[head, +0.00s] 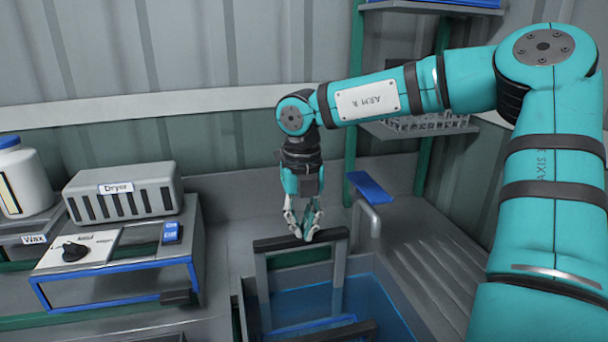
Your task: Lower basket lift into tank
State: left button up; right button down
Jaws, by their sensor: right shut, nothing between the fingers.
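The basket lift (262,282) is a grey upright frame with a dark bar across its top, standing at the tank. The tank (392,318) holds blue, see-through water, and the lower part of the lift shows inside its outline. A blue edge and a second dark bar show low in the frame, cut off by the picture's bottom. My right gripper (307,234) points down at the right part of the top bar, its fingers shut and empty. I cannot tell if they touch the bar. My left gripper is not in view.
A grey tap (368,214) with a blue lever (371,187) stands right of my right gripper. A ribbed draining surface (436,270) lies right of the tank. The dryer (123,190), its switch panel and a wax container (22,180) stand at left. Shelves hang behind my right arm.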

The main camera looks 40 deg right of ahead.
aim_at(303, 244)
jog(key=shift+f+b, duration=1.35)
jog(key=shift+f, duration=0.75)
notch_tip(303, 244, up, 17)
jog(key=p, duration=1)
jog(key=shift+f, duration=0.2)
